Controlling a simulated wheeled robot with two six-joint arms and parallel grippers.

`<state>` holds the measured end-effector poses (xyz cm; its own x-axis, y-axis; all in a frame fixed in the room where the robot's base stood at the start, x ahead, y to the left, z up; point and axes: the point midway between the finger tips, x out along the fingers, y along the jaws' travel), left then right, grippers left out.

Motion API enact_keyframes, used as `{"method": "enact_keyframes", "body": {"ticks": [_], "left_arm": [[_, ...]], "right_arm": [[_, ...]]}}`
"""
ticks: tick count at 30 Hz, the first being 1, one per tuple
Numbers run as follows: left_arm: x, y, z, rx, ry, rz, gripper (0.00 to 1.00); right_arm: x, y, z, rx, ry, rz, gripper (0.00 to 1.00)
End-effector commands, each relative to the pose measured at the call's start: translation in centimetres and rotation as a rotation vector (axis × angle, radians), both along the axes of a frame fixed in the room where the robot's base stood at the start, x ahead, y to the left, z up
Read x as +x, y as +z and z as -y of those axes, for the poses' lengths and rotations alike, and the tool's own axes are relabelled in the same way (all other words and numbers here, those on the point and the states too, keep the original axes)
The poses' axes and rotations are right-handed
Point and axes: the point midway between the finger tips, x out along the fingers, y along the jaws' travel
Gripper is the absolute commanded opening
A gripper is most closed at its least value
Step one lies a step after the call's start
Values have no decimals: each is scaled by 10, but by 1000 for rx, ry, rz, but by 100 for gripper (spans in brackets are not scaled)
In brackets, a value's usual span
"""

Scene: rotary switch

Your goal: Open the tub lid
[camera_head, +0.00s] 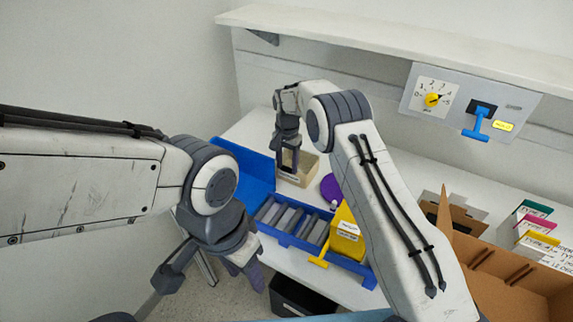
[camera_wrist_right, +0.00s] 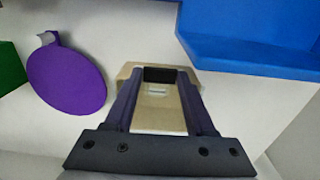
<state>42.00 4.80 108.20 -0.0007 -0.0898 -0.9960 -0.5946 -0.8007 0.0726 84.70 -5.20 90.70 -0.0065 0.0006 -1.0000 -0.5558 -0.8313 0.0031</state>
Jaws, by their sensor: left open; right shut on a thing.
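A beige box-shaped tub (camera_head: 308,165) with a small label stands on the white worktop at the back. In the right wrist view the beige tub (camera_wrist_right: 158,118) shows between my fingers. My right gripper (camera_head: 289,168) is down at it and shut on it; the exact contact is hard to see. A purple round disc (camera_head: 331,188), possibly a lid, lies beside the tub. In the right wrist view the disc (camera_wrist_right: 68,78) has a grey tab and is apart from my fingers. My left gripper (camera_head: 250,274) is open, low in front of the worktop.
A blue slotted tray (camera_head: 285,240) with a raised blue panel (camera_head: 242,168) stands left and in front. A yellow container (camera_head: 346,235) sits at its right end. A cardboard box (camera_head: 510,268) is at right. A dial (camera_head: 433,99) and blue lever (camera_head: 477,125) are on the wall panel.

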Motion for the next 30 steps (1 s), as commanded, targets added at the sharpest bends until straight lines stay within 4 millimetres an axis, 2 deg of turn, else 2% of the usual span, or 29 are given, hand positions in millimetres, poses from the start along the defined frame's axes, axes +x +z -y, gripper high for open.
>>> {"method": "enact_keyframes", "body": {"ticks": [1, 18, 30], "left_arm": [[0, 2, 0, 0, 0, 0, 50], [0, 30, 0, 0, 0, 0, 50], [0, 42, 0, 0, 1, 0, 50]], "right_arm": [[4, 7, 2, -1, 0, 11, 0], [26, 52, 18, -4, -3, 22, 0], [37, 63, 26, -4, -4, 20, 0]]}}
